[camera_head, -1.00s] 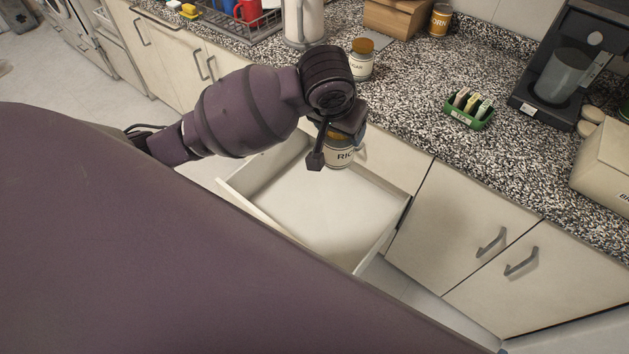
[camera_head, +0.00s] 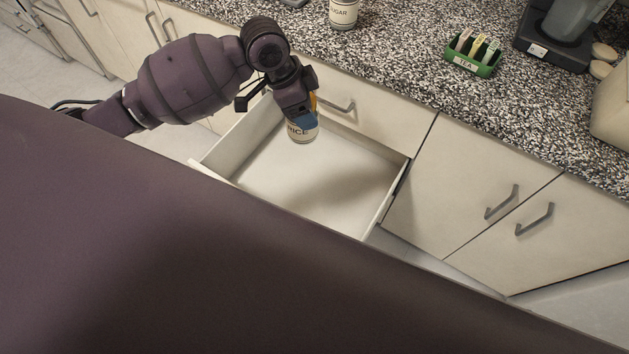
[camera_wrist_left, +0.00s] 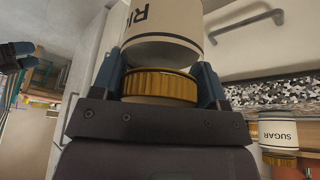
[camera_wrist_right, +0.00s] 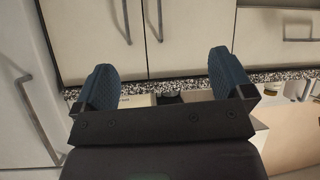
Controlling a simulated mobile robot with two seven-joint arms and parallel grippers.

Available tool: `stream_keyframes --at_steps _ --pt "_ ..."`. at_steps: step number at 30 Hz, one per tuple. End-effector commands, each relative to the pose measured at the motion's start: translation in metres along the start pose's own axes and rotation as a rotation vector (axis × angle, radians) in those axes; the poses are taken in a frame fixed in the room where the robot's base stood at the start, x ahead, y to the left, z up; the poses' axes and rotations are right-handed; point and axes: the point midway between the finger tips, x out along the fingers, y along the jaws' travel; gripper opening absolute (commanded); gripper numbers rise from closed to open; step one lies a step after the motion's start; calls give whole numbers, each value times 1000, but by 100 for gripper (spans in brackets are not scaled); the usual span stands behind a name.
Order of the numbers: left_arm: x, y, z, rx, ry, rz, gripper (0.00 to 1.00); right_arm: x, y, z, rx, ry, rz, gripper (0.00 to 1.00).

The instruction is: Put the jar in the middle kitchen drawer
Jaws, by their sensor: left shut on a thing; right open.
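The jar (camera_head: 302,133), cream with a partly hidden label reading like RICE, is held by my left gripper (camera_head: 301,112) above the open drawer (camera_head: 330,190). In the left wrist view the jar (camera_wrist_left: 160,35) has its gold lid (camera_wrist_left: 160,86) between the two blue fingers of my left gripper (camera_wrist_left: 158,82). The drawer is pulled out, white inside and empty where I can see; my own body hides part of its front. My right gripper (camera_wrist_right: 168,82) is open with nothing between its fingers, in the right wrist view.
A speckled counter (camera_head: 420,80) runs behind the drawer. On it stand a sugar jar (camera_head: 343,12), a green tea box (camera_head: 473,55) and a dark coffee machine (camera_head: 550,40). A closed drawer front with a handle (camera_head: 337,104) is behind the jar; closed cupboard doors (camera_head: 470,190) are to the right.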

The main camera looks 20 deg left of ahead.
Motion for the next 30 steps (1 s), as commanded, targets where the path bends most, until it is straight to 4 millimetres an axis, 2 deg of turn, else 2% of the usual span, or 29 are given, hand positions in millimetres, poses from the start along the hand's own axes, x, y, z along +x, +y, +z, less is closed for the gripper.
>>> stream_keyframes --at_steps 1,18,24,30 --pt "18 -3 8 56 -7 32 26 6 -1 11 -4 -10 -3 98" --pt "149 -30 78 791 -19 342 26 36 -16 82 -6 -114 -28 98" --pt "173 -36 94 942 -18 393 26 39 -18 95 -6 -136 -32 98" --pt "190 -37 102 983 -17 406 26 40 -18 101 -7 -149 -33 98"
